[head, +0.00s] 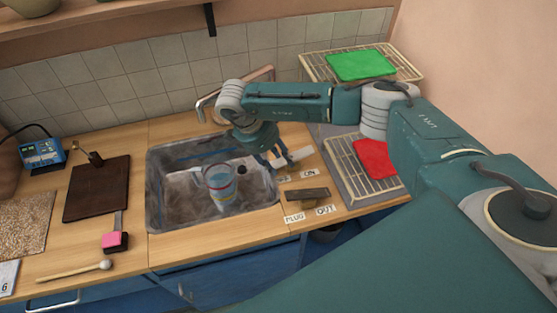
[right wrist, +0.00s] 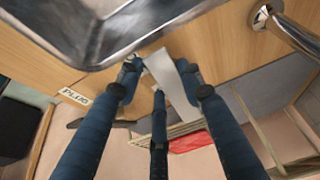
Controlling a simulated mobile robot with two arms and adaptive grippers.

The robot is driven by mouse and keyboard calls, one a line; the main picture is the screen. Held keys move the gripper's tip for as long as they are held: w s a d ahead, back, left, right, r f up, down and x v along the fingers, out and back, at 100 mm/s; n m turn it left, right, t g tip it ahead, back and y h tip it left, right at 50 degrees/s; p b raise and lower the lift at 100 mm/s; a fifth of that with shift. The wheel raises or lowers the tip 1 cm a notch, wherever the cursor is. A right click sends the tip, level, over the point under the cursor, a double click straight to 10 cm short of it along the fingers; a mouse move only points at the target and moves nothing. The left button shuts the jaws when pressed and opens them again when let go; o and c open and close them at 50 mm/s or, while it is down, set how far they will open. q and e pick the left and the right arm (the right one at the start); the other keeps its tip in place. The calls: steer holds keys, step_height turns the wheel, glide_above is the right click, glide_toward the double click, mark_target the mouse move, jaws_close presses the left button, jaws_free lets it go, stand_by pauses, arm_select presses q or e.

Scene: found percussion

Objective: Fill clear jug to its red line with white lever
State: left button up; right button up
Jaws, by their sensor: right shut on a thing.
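The clear jug (head: 221,186) stands upright in the metal sink, with a red line around its upper part. It looks bluish inside, but I cannot tell the water level. The white lever (head: 294,157) is on the counter right of the sink, by the ON label (head: 308,173); it also shows in the right wrist view (right wrist: 174,84). My right gripper (head: 274,163) is shut on the white lever, its fingers on both sides of it in the right wrist view (right wrist: 160,78). My left gripper is not in view.
The sink (head: 172,209) has a metal rim. A dark lever (head: 307,194) lies by PLUG and OUT labels. Racks with a green cloth (head: 362,65) and a red cloth (head: 375,158) are at right. A board (head: 97,189), pink block (head: 115,241) and mallet (head: 75,271) lie left.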

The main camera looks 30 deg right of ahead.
steer(key=shift+d+r+y, duration=0.15)
steer(key=shift+r+y, duration=0.1)
steer(key=shift+y, duration=0.25)
steer(key=o, duration=1.2)
steer(key=shift+c, duration=0.2)
steer(key=s+v, duration=0.1)
steer(key=v, duration=1.1)
steer(key=shift+w, duration=0.4)
